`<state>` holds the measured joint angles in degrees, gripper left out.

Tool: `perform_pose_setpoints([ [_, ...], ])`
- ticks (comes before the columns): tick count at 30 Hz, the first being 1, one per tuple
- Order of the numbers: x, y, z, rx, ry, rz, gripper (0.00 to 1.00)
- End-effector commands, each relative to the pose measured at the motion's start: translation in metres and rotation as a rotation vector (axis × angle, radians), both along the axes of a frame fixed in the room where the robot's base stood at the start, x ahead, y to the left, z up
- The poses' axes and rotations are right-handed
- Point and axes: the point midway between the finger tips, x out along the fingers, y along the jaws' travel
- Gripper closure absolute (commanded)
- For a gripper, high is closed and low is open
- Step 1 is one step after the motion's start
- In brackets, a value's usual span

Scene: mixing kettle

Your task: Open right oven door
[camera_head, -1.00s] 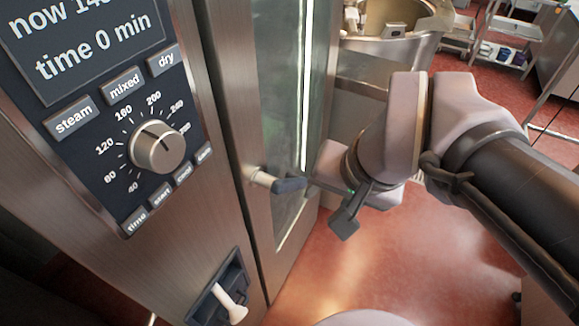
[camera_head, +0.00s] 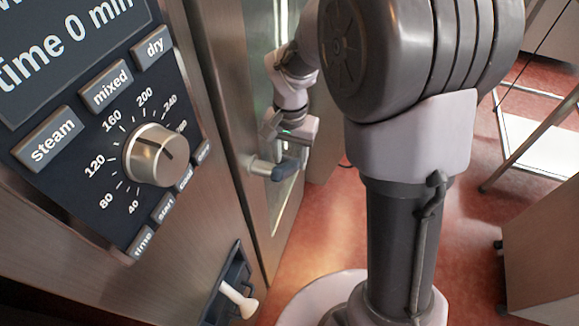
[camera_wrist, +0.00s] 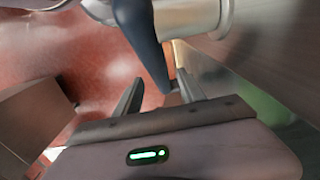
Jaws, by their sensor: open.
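The oven door (camera_head: 259,115), with a steel frame and tall glass pane, is in the middle of the head view and looks shut. Its handle (camera_head: 262,167) has a pale round mount and a dark grip. In the wrist view, the dark grip (camera_wrist: 142,40) comes down from the top, with the pale mount (camera_wrist: 205,15) at upper right. My gripper (camera_head: 287,153) is open, close above the grip in the head view. In the wrist view, the grip's end shows between the two fingers of my gripper (camera_wrist: 160,78). I cannot tell whether they touch it.
The control panel with its knob (camera_head: 156,155) stands left of the door. A lower pale lever (camera_head: 238,299) sits in a recess below. Red floor (camera_head: 468,235) is open to the right; a metal rack (camera_head: 540,140) and a cabinet (camera_head: 543,252) stand there.

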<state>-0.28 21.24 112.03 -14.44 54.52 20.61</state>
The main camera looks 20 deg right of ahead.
Motion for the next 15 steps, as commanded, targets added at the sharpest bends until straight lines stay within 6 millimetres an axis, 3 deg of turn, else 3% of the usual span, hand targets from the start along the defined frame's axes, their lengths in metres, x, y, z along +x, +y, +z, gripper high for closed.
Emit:
perform_pose_setpoints([
  [1, -0.001, 0.000, -0.013, 0.000, 0.002, 0.001, 0.53],
  [5, 0.000, 0.000, -0.026, 0.001, 0.001, 0.000, 0.53],
  [14, 0.000, 0.000, -0.028, 0.001, -0.001, 0.000, 0.53],
  [15, 0.000, 0.000, -0.028, 0.001, -0.001, 0.000, 0.59],
])
